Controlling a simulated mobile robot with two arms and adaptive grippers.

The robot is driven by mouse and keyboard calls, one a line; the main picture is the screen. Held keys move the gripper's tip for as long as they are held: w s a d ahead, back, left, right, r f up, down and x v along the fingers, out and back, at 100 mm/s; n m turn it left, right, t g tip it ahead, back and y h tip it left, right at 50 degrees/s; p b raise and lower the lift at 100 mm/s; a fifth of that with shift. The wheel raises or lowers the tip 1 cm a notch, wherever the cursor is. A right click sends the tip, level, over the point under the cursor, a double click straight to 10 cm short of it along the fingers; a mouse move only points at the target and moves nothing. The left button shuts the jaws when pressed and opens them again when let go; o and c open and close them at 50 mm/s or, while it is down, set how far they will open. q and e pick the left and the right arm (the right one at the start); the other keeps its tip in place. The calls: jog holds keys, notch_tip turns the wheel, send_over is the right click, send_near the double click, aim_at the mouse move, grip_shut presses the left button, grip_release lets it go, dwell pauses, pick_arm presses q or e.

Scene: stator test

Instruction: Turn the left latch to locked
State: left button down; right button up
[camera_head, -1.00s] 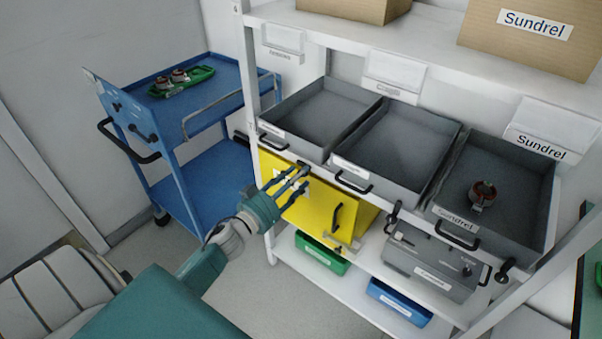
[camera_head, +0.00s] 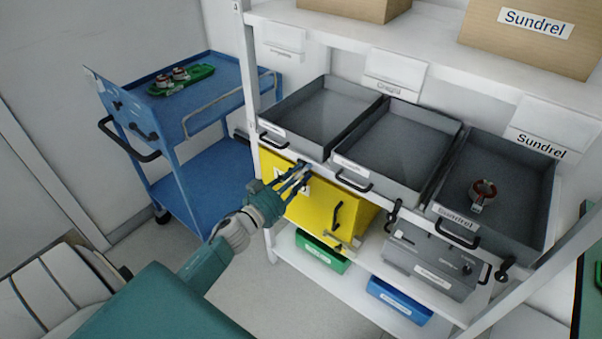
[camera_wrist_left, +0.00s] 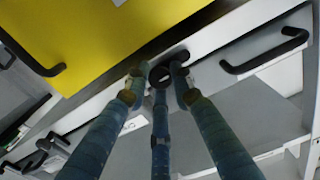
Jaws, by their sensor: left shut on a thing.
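The left latch, a small black knob (camera_wrist_left: 168,70) on the pale shelf edge, sits between my fingertips in the left wrist view. In the head view my left gripper (camera_head: 302,170) is at the shelf edge below the left grey tray (camera_head: 325,110) and mostly hides this latch. The gripper is shut on the latch; its three blue fingers (camera_wrist_left: 160,78) surround it in the left wrist view. The latch's exact angle is hard to tell. Two other black latches hang from the same edge, the middle one (camera_head: 392,215) and the right one (camera_head: 505,268). My right gripper is not in view.
A yellow box (camera_head: 322,208) is right below the gripper. A middle tray (camera_head: 400,145) and a right tray (camera_head: 512,185) stand beside the left tray. A blue cart (camera_head: 205,180) stands to the left. A grey case (camera_head: 430,262) and green and blue bins are lower.

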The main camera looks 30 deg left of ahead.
pick_arm(q)
jog(key=shift+w+r+m, duration=0.1)
jog(key=shift+r+m, duration=0.15)
jog(key=shift+m, duration=0.35)
jog(key=shift+d+f+m+b, duration=0.1)
jog(key=shift+m+b, duration=0.85)
jog(key=shift+m, duration=3.15)
jog(key=shift+d+f+m+b, duration=0.1)
jog(key=shift+m+b, duration=0.85)
jog(key=shift+m, duration=3.15)
jog(key=c, duration=1.5)
grip_release()
jog(key=shift+d, duration=0.1)
jog(key=shift+c, duration=0.2)
jog(key=shift+f, duration=0.1)
